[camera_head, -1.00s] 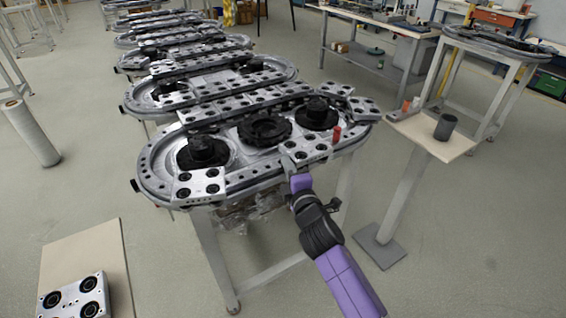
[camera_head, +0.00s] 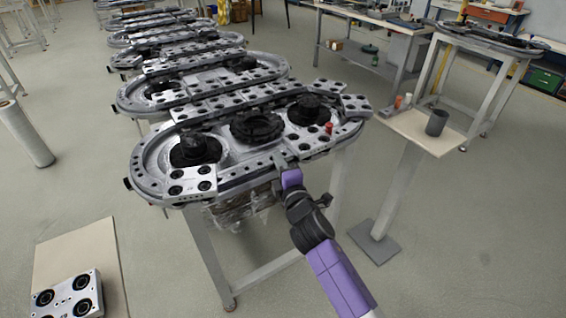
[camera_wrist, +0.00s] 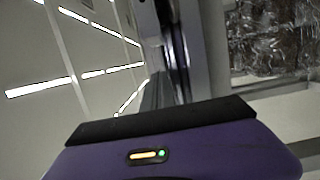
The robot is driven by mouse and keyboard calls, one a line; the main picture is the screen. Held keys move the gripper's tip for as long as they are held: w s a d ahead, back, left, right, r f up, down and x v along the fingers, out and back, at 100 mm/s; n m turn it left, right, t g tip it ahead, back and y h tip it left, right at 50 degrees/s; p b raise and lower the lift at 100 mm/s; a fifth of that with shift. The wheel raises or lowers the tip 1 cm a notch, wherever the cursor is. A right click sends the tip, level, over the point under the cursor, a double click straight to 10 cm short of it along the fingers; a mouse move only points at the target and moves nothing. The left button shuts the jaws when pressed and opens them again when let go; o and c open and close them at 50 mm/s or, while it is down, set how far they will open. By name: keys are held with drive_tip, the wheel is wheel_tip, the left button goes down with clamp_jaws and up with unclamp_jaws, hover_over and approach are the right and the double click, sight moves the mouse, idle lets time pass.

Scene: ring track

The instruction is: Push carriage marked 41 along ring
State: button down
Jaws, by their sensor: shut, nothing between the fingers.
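An oval metal ring track (camera_head: 237,186) stands on a table frame. A silver carriage with black round holes (camera_head: 307,141) sits on its near straight, towards the right. A paler carriage (camera_head: 192,184) sits at its front left bend. I cannot read which one bears 41. My gripper (camera_head: 281,160) is shut and empty at the near edge of the track, just left of the right-hand carriage. I cannot tell whether it touches that carriage. The wrist view shows the purple gripper body (camera_wrist: 170,155) but no carriage.
Further carriages (camera_head: 329,87) are at the far right of the ring. A red peg (camera_head: 328,128) stands beside the near right one. A stand with a dark cup (camera_head: 436,122) is at right. Another carriage (camera_head: 68,298) lies on a board at lower left. More ring tracks stand behind.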

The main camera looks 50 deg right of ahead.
drive_tip(key=b+v, duration=0.2)
drive_tip(key=v, duration=0.8)
drive_tip(key=shift+b, duration=0.4)
drive_tip(key=s+a+m+t+y, duration=0.3)
drive_tip(key=s+a+m+y, duration=0.3)
drive_tip(key=a, duration=0.5)
drive_tip(key=s+a+f+m+g+y, duration=0.1)
drive_tip(key=s+a+m+g, duration=0.1)
drive_tip(key=s, duration=1)
drive_tip(key=s+a+f+m+g+y, duration=0.1)
drive_tip(key=s+a+m+y, duration=0.1)
drive_tip(key=s+a+m, duration=0.2)
drive_tip(key=s+a, duration=0.3)
drive_tip(key=s, duration=0.4)
drive_tip(key=shift+s+a+g, duration=0.15)
drive_tip(key=shift+s+g, duration=0.25)
